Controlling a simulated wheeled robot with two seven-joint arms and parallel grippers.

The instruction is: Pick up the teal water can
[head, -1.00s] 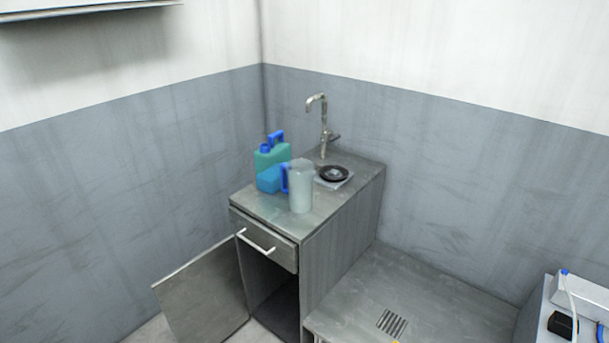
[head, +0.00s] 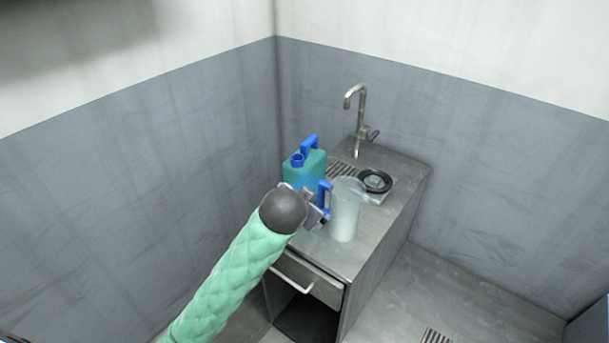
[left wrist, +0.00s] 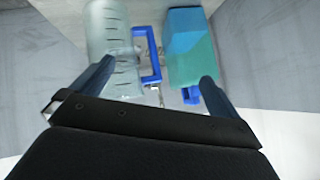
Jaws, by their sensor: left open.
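The teal water can (head: 312,170) stands on the metal counter, with a blue handle and a blue cap on top. It also shows in the left wrist view (left wrist: 190,48), on the right side. A clear measuring jug (head: 345,212) with a blue handle stands beside it to the right; it shows on the left of the wrist view (left wrist: 108,45). My left gripper (head: 318,205) is in front of the can and by the jug's handle, and hides the can's lower part. In the wrist view the open left gripper's fingers (left wrist: 155,72) are apart, with the jug's blue handle seen between them. My right gripper is not in view.
The counter (head: 395,215) has a tap (head: 357,112) at the back and a black ring-shaped item (head: 376,181) on a small plate right of the jug. Walls close in behind and to the left. A drawer (head: 308,277) sits under the front edge.

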